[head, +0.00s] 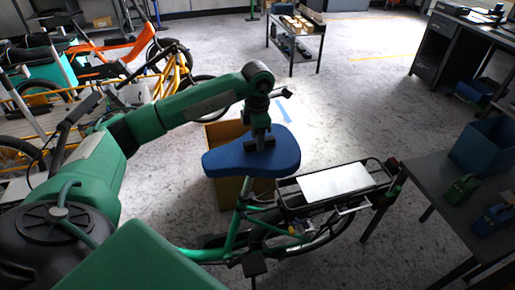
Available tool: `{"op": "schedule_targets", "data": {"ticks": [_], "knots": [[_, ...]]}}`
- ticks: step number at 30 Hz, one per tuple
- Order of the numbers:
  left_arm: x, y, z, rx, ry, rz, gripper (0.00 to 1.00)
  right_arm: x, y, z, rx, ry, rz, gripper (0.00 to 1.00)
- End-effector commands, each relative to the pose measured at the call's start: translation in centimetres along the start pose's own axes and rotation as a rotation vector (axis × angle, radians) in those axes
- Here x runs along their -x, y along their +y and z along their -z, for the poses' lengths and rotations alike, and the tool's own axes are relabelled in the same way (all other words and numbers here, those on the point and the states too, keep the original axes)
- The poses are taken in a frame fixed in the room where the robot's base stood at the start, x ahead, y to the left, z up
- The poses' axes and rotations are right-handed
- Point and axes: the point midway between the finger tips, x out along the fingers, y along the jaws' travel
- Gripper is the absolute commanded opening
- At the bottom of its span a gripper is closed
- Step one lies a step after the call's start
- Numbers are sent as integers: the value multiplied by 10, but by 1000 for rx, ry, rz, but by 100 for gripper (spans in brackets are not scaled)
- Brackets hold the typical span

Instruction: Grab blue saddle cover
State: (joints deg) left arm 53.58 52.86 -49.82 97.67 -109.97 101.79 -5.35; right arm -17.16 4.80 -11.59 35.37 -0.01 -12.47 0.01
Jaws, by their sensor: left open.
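The blue saddle cover (232,161) sits over the saddle of a green cargo bike in the middle of the head view. My left gripper (261,143) points down at the cover's upper middle and is open, with its fingers right at the cover's top surface. I cannot tell whether the fingers touch the cloth. The gripper hides a small part of the cover. My right gripper does not show.
The bike's rear rack (290,188) carries a white panel (335,182). A cardboard box (228,190) stands behind the saddle. A dark table (430,172) at right holds a blue bin (485,146) and small green and blue items. Open floor lies beyond.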

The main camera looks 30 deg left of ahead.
Motion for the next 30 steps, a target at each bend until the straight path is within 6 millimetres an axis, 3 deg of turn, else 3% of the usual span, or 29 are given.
{"op": "schedule_targets", "data": {"ticks": [8, 20, 27, 30], "knots": [[-4, 0, 0, 0, 0, 0, 45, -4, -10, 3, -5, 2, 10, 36], [-4, 0, 0, 0, 0, 0, 45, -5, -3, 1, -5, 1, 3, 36], [-4, 0, 0, 0, 0, 0, 0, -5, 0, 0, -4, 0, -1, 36], [-4, 0, 0, 0, 0, 0, 0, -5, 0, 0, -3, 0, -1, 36]]}}
